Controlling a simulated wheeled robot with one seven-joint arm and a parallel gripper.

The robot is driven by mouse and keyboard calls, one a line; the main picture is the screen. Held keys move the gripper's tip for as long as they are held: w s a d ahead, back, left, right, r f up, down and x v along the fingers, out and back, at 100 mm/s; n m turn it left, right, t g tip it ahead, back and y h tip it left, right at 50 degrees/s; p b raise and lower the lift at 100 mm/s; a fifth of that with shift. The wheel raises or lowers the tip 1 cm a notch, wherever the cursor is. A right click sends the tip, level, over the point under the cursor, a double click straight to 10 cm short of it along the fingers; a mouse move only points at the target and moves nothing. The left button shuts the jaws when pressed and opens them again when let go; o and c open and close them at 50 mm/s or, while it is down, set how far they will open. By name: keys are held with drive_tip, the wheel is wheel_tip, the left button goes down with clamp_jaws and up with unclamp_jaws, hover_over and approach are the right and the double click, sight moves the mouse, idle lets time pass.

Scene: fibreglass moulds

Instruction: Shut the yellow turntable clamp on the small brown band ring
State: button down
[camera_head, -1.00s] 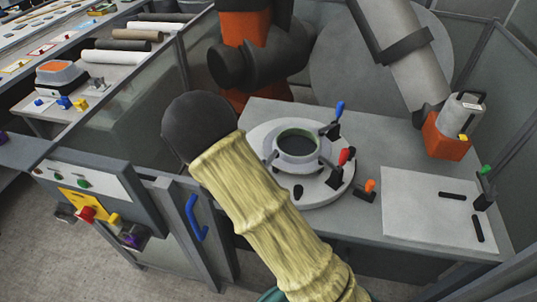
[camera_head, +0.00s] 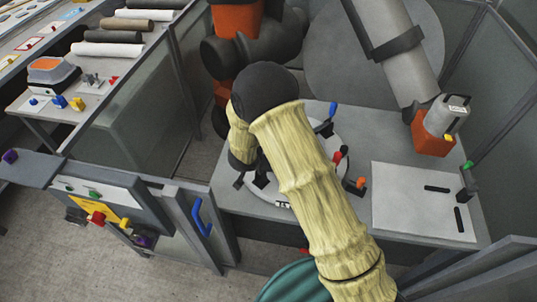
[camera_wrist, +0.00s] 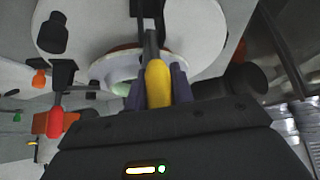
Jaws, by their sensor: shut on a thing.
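The yellow clamp handle (camera_wrist: 158,84) shows in the wrist view, between the two dark fingers of my gripper (camera_wrist: 160,92), which is shut on it. The handle's metal bar runs up to a dark bracket at the edge of the pale round turntable (camera_wrist: 95,25). A ring with a brownish band (camera_wrist: 122,50) lies behind the handle, partly covered by it. I cannot tell whether the clamp touches the ring. In the head view, my arm covers the ring and most of the turntable (camera_head: 322,143), and the yellow handle is hidden.
Clamps with red (camera_wrist: 55,122) and orange (camera_wrist: 39,80) handles stand close by in the wrist view. A blue-handled clamp (camera_head: 332,110) stands at the turntable's back. A white board (camera_head: 410,205) with black bars lies at right. A fence gate with a blue handle (camera_head: 200,215) stands at left.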

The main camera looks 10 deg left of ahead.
drive_tip(key=shift+w, duration=0.1)
idle(0.5)
drive_tip(key=c, duration=1.2)
unclamp_jaws()
drive_tip(key=p+v, duration=0.2)
drive_tip(key=v, duration=1.5)
drive_tip(key=shift+d+r, duration=0.15)
drive_tip(key=shift+r, duration=0.15)
drive_tip(key=shift+w, duration=0.15)
